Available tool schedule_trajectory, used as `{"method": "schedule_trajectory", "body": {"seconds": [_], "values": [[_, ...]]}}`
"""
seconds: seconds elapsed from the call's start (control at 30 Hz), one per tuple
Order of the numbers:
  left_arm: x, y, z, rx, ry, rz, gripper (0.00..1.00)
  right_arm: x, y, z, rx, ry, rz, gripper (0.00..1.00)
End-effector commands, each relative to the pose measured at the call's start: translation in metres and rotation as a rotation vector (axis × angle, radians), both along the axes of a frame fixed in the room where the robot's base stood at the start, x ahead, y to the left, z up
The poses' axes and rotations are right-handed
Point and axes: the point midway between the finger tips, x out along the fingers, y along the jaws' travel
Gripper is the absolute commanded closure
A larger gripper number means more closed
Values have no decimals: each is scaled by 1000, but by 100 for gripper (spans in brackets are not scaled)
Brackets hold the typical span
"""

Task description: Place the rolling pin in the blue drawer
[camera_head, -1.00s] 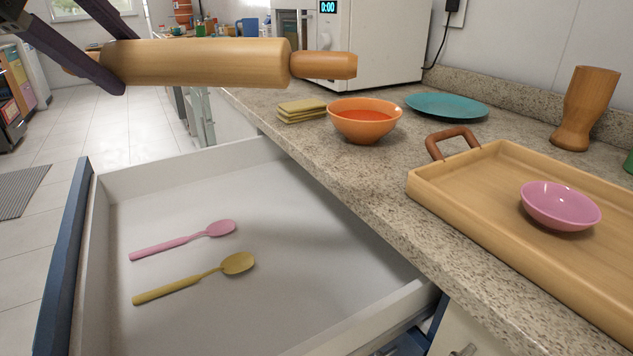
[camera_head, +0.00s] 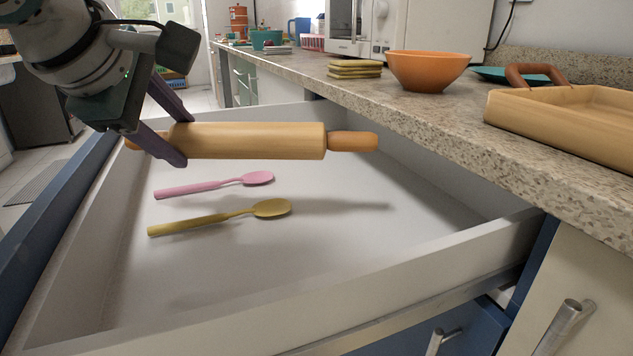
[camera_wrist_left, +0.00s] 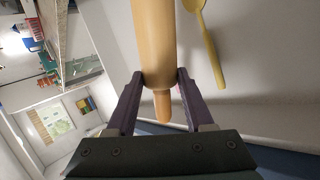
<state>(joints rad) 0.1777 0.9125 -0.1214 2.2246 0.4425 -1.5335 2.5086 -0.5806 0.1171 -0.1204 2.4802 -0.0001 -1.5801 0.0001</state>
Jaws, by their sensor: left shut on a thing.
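The wooden rolling pin (camera_head: 250,141) hangs level above the open drawer, pointing right. My left gripper (camera_head: 176,140) is shut on its left end, near the handle. The left wrist view also shows the rolling pin (camera_wrist_left: 155,45) between the two dark fingers of the left gripper (camera_wrist_left: 160,82). The drawer (camera_head: 300,250) has a white inside and a blue front at the left; it is pulled out below the counter. A shadow falls on its floor under the pin, with a gap between. My right gripper is not in view.
A pink spoon (camera_head: 215,185) and a yellow spoon (camera_head: 220,216) lie on the drawer's left part; its right part is clear. The counter (camera_head: 480,135) overhangs the right side, with an orange bowl (camera_head: 427,70), yellow sponges (camera_head: 355,68) and a wooden tray (camera_head: 560,112).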

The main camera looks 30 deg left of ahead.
Motion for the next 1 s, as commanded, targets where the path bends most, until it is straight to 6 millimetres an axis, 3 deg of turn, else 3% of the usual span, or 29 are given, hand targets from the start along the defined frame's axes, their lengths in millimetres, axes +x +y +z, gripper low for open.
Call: {"method": "schedule_trajectory", "body": {"seconds": [0.03,0.27,0.47,1.0], "values": [[0,0,-9,1,-2,0,100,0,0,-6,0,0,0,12],[0,0,-26,0,-1,1,100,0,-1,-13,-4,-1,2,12],[0,1,-58,1,-1,1,100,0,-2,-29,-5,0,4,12],[0,0,-65,-2,-3,0,100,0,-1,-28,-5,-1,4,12]]}}
